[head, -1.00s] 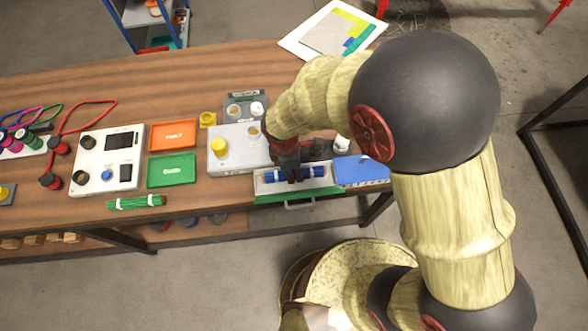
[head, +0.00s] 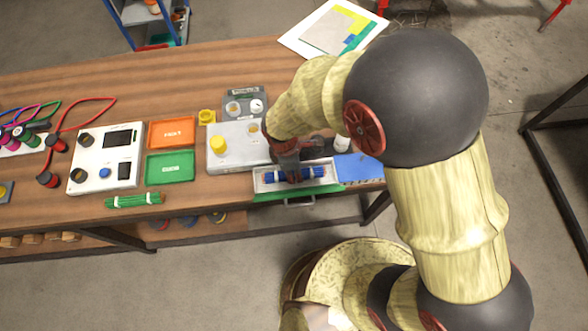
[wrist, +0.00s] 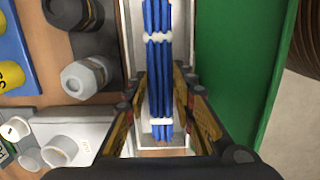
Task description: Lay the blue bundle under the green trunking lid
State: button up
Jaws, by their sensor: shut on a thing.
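The blue bundle (head: 312,173) has white ties and lies lengthwise along the open white trunking (head: 328,164). In the wrist view the bundle (wrist: 158,62) runs between the trunking's walls. I cannot tell whether it touches the floor of the channel. My gripper (head: 294,178) points down over the trunking and is shut on the bundle, with one finger on each side in the wrist view (wrist: 165,115). The green lid (head: 268,195) stands open along the trunking's front edge, with a handle below it. It shows as a broad green panel in the wrist view (wrist: 232,60).
A grey box with a yellow knob (head: 218,145) stands close left of the trunking. A blue panel (head: 358,167) lies to its right. Orange (head: 172,132) and green trays (head: 170,167), a green bundle (head: 135,200) and a white instrument (head: 105,160) are further left.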

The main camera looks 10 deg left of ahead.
jog(key=shift+f+b, duration=0.7)
jog(key=shift+f, duration=0.7)
jog(key=o, duration=1.1)
jog(key=shift+s+a+r, duration=0.1)
jog(key=shift+a+r, duration=0.05)
jog(key=shift+r, duration=1.2)
jog(key=shift+w+a+r, duration=0.1)
jog(key=shift+a+r, duration=0.05)
jog(key=shift+r, duration=1.15)
jog(key=shift+s+a+r, duration=0.1)
jog(key=shift+a+r, duration=0.05)
jog(key=shift+r, duration=1.2)
